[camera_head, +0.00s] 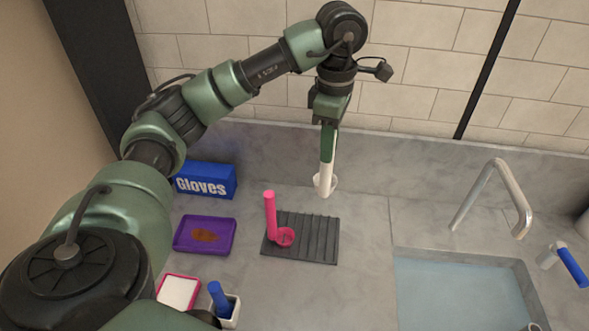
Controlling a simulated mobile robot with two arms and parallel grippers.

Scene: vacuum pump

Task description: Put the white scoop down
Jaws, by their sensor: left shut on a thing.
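The white scoop (324,182) hangs handle up, bowl down, from my left gripper (327,145). The gripper is shut on its handle and points down. The scoop is above the counter, beyond the back right part of a dark ribbed mat (316,241), and looks apart from it. A pink scoop (270,216) stands on the left part of that mat with its handle up. My right gripper is not in view.
A purple tray (187,247) with brown matter, a blue gloves box (205,180), a red-rimmed white dish (178,291) and a blue-handled thing in a white holder (230,311) stand left. A sink (460,254) with a faucet (492,187) is right. The mat's right part is clear.

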